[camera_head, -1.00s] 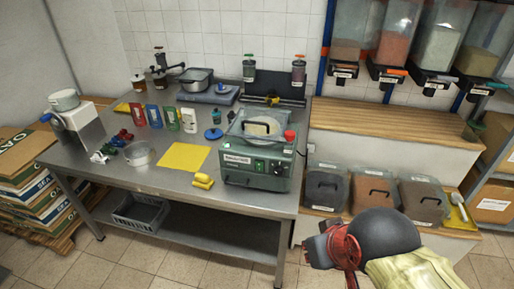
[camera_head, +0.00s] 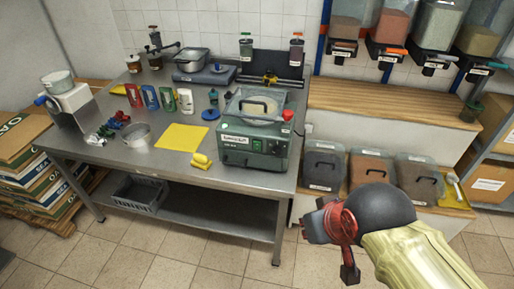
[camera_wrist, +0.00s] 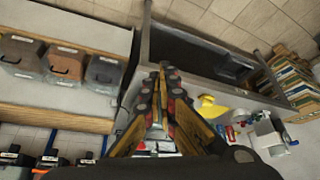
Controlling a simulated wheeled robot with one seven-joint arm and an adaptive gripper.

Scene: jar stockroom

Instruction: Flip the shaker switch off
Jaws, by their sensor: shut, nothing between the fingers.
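The shaker (camera_head: 255,138) is a green-grey boxy machine with a clear lid and black handle, standing at the right end of the steel table. Its front face carries a white label, a small green light or switch (camera_head: 257,145) and a dark knob; the switch position is too small to tell. A red button (camera_head: 288,115) sits on its top right corner. My gripper (camera_head: 312,228) is in front of the table, right of and nearer than the shaker, touching nothing. In the wrist view my gripper (camera_wrist: 162,70) has its fingers together and empty, pointing toward the table edge.
A yellow cloth (camera_head: 182,137) and a yellow sponge (camera_head: 201,160) lie left of the shaker. The steel table (camera_head: 150,172) has a lower shelf with a grey crate (camera_head: 140,194). Lidded bins (camera_head: 323,168) stand on a low shelf at right. Open floor lies in front.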

